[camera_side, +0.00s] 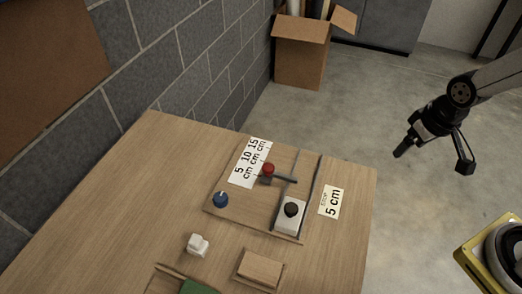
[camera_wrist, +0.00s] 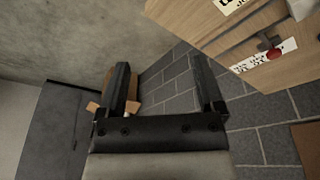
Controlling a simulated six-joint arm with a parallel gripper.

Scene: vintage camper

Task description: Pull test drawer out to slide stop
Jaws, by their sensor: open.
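In the side view a wooden board lies on the table, with a white block (camera_side: 290,216) topped by a black knob near its front right. A red knob (camera_side: 268,169) sits beside a grey bar (camera_side: 284,178) further back, and a blue knob (camera_side: 220,199) is at the left. I cannot tell which part is the test drawer. My gripper (camera_side: 433,160) is open and empty, in the air right of the table, apart from everything. In the wrist view its open fingers (camera_wrist: 160,65) have the red knob (camera_wrist: 276,51) to their right.
A scale card (camera_side: 250,163) reads 5, 10, 15 cm; another card (camera_side: 331,201) reads 5 cm. A white piece (camera_side: 198,243) and a wooden block (camera_side: 261,268) stand at the front. A block wall (camera_side: 150,60) borders the left. A cardboard box (camera_side: 300,62) stands behind.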

